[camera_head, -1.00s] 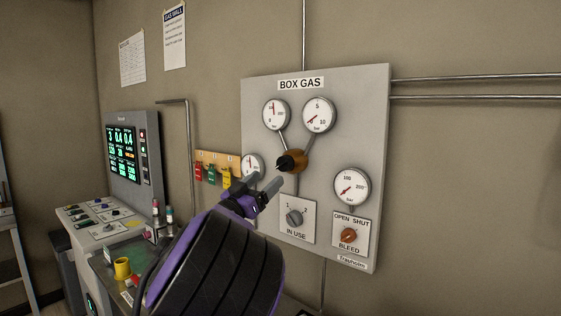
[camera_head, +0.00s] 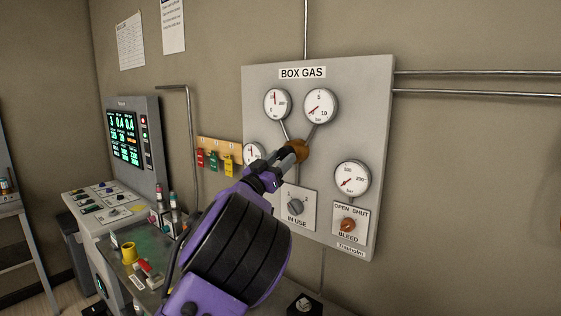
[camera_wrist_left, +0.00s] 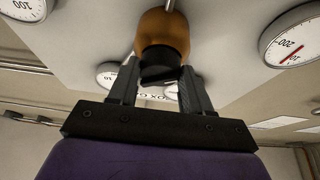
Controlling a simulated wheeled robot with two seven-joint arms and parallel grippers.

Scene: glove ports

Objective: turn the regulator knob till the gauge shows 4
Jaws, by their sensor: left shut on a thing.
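The brass regulator (camera_head: 302,150) sits in the middle of the grey BOX GAS panel. My left gripper (camera_head: 286,156) is shut on its black knob, and the fingers largely hide the knob in the head view. In the left wrist view the black knob (camera_wrist_left: 160,72) lies between the two fingers, in front of the brass body (camera_wrist_left: 163,32). The upper right gauge (camera_head: 320,106), marked 5 and 10 bar, has its red needle pointing down-left, at the low end of the scale. The upper left gauge (camera_head: 277,104) has its needle nearly upright. My right gripper is not in view.
Below the regulator are the IN USE selector (camera_head: 295,206) and the orange BLEED knob (camera_head: 348,225), with another gauge (camera_head: 351,178) above it. A small gauge (camera_head: 254,154) is partly behind my arm. A console (camera_head: 140,145) and hanging tags (camera_head: 213,160) are at the left.

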